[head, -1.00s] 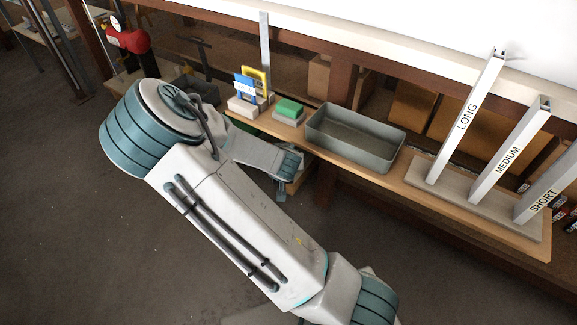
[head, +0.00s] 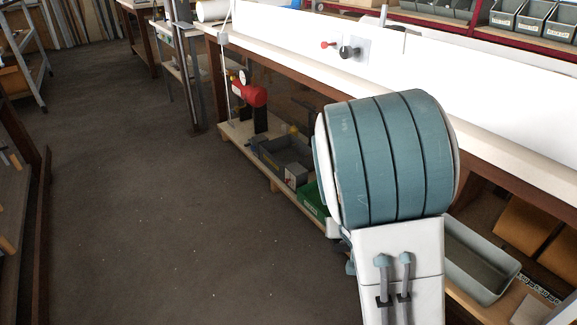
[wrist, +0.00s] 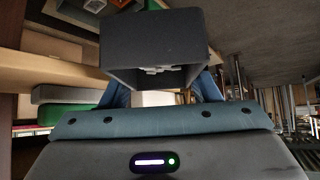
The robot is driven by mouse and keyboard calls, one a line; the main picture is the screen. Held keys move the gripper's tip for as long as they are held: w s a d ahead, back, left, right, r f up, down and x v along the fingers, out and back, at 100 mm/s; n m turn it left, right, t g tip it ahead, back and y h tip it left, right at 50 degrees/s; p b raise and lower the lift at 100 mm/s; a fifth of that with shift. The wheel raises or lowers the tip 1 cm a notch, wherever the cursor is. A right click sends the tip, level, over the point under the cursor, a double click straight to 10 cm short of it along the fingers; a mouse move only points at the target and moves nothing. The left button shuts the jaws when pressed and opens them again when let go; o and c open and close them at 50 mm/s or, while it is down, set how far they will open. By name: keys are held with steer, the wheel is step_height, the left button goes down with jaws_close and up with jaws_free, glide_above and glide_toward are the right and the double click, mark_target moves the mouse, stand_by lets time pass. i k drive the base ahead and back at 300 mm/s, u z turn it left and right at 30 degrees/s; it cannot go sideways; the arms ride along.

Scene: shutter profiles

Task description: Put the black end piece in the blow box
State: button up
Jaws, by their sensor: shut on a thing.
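In the wrist view, my gripper (wrist: 163,95) is shut on a dark, hollow, box-shaped piece (wrist: 155,38), apparently the black end piece. Its open end faces the camera and some pale bits show inside. In the head view my arm hides the gripper and the piece. A dark grey open box (head: 283,153) sits on the low shelf beside a red air compressor (head: 249,91); it may be the blow box, but no label is readable.
A small light box (head: 296,176) and a green bin (head: 312,200) stand on the low shelf near the dark box. A grey tray (head: 478,262) is right of my arm. The white bench top (head: 290,50) overhangs the shelf. The floor on the left is clear.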

mark_target(279, 159)
steer(key=u, duration=0.55)
steer(key=i, duration=1.3)
steer(key=u, duration=0.45)
steer(key=i, duration=1.85)
steer(key=z, duration=0.35)
